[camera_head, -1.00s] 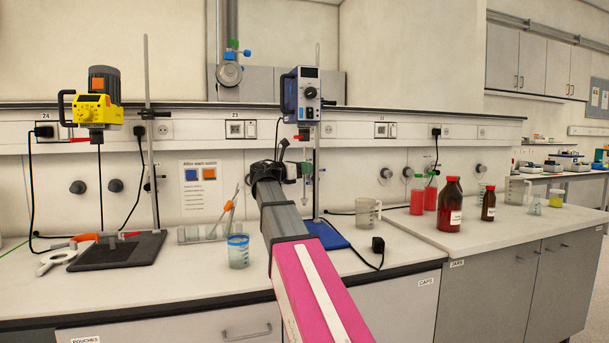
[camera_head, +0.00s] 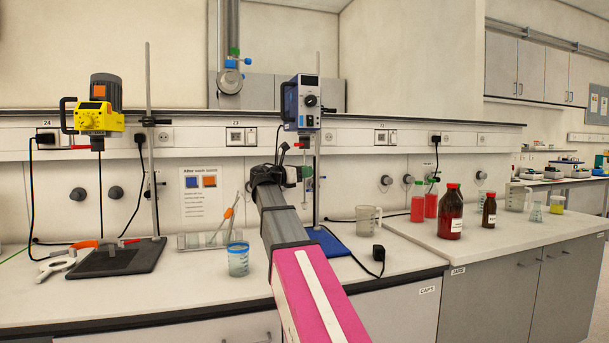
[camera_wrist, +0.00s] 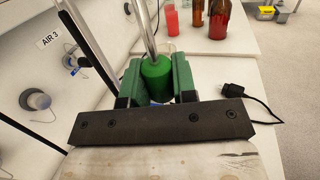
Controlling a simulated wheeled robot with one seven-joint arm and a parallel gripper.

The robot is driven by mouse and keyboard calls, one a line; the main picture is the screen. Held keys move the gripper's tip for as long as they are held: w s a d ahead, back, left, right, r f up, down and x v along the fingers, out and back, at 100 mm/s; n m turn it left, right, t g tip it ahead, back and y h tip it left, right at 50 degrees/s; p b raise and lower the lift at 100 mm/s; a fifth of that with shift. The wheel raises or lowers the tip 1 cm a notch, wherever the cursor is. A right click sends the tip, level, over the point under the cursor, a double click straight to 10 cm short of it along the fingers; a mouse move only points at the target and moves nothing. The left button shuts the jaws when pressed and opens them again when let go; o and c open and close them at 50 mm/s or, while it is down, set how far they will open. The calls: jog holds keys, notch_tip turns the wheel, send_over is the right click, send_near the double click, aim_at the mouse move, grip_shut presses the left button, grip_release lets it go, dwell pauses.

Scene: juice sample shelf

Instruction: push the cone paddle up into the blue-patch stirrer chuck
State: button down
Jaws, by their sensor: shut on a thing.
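The blue-patch stirrer (camera_head: 303,100) hangs on a stand at the back of the bench, with a small red part near its chuck (camera_head: 303,138). My gripper (camera_head: 297,174) is just below it. In the wrist view my gripper (camera_wrist: 157,82) is shut, its green jaws on either side of a green cylindrical part of the cone paddle (camera_wrist: 157,76). A bare metal shaft rises from that part out of the top of the picture. The cone end is mostly hidden by my gripper. I cannot tell whether the shaft's top is in the chuck.
The stand's blue base (camera_head: 330,243) lies behind my arm. A yellow stirrer (camera_head: 99,105) with an orange patch stands at left over a dark base (camera_head: 120,258). A blue-rimmed beaker (camera_head: 238,259) stands left of my arm.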

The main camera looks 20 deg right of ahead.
jog(key=shift+r, duration=1.8)
dwell(0.5)
jog(key=c, duration=0.8)
grip_release()
jog(key=shift+c, duration=0.2)
jog(key=shift+a, duration=0.1)
